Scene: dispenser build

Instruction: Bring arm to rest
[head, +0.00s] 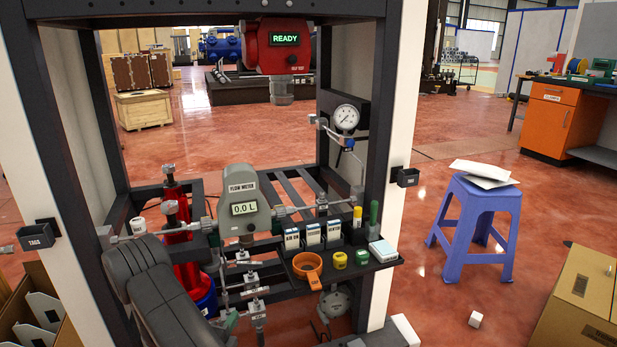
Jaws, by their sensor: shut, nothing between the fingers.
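My gripper is not to be made out in the head view. A bulky black padded shape stands at the lower left of the frame, and it may be a link of my arm. It covers part of the red cylinder (174,215) and the blue container behind it. No fingertips show, and I see nothing held. The dispenser frame (379,190) stands around the piping. Its flow meter (240,203) reads 0.0 L, and the red unit (287,52) above shows READY.
A dark shelf (350,272) holds an orange cup (308,268), yellow and green caps, labelled boxes and a white box. A pressure gauge (346,118) is above. A blue stool (474,222) with papers, a small white cube (475,319) and cardboard boxes (577,300) stand right.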

